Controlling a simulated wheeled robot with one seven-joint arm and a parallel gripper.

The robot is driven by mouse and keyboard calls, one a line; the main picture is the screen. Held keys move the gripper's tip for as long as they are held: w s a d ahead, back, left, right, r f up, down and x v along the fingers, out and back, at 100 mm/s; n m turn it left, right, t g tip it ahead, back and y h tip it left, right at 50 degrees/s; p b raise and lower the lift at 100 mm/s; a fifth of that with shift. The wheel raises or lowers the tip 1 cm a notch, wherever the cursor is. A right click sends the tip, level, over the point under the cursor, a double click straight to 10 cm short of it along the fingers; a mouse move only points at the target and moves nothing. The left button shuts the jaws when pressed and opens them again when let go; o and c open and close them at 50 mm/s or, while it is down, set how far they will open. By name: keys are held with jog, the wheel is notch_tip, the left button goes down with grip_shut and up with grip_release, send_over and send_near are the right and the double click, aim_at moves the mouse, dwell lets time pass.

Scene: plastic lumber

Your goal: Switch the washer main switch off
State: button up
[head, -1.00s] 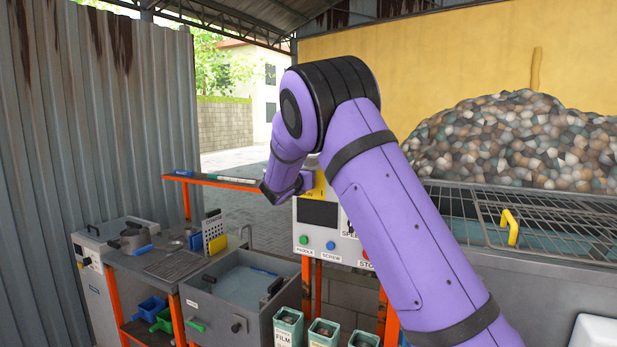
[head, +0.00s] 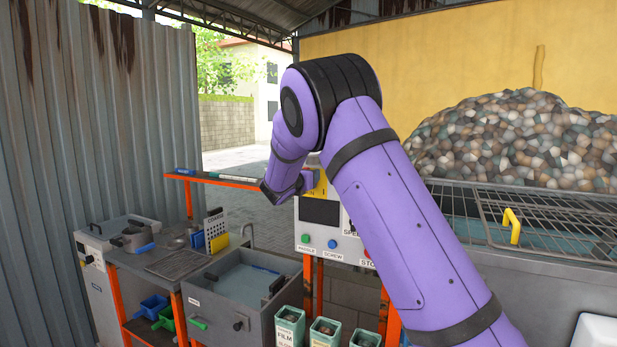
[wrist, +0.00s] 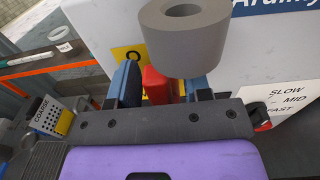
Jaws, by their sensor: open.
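The main switch has a yellow plate (head: 319,187) at the top left of the control box in the head view, largely covered by my wrist. In the wrist view its yellow plate (wrist: 122,60) carries an "O" mark, and its red handle (wrist: 156,86) shows between my two blue fingers. My gripper (wrist: 160,88) is open, one finger on each side of the red handle. I cannot tell whether either finger touches it. My arm hides much of the box in the head view.
The control box (head: 319,211) has a green, a blue and a red button low on its front. A grey ring-shaped part (wrist: 190,40) stands close above the fingers. An orange-edged shelf (head: 225,178) lies to the left. A sink (head: 240,295) and bins stand below.

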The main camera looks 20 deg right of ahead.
jog(key=v, duration=1)
jog(key=shift+s, duration=0.2)
jog(key=shift+a, duration=0.1)
jog(key=s+d+r+m+g+y, duration=0.1)
jog(key=s+d+m+g+y, duration=0.25)
jog(key=s+m, duration=0.6)
jog(key=s+d+r+m+g+y, duration=0.15)
jog(key=s+d+m+g, duration=0.3)
jog(key=s, duration=1.05)
jog(key=s+a+f+m+t+y, duration=0.1)
jog(key=s+a+m+y, duration=0.3)
jog(key=s, duration=0.7)
jog(key=s+a+f+m+t+y, duration=0.1)
jog(key=s+a+m+y, duration=0.4)
jog(key=s, duration=0.7)
jog(key=a+m, duration=0.2)
jog(key=shift+f+m, duration=0.35)
jog(key=shift+m, duration=0.05)
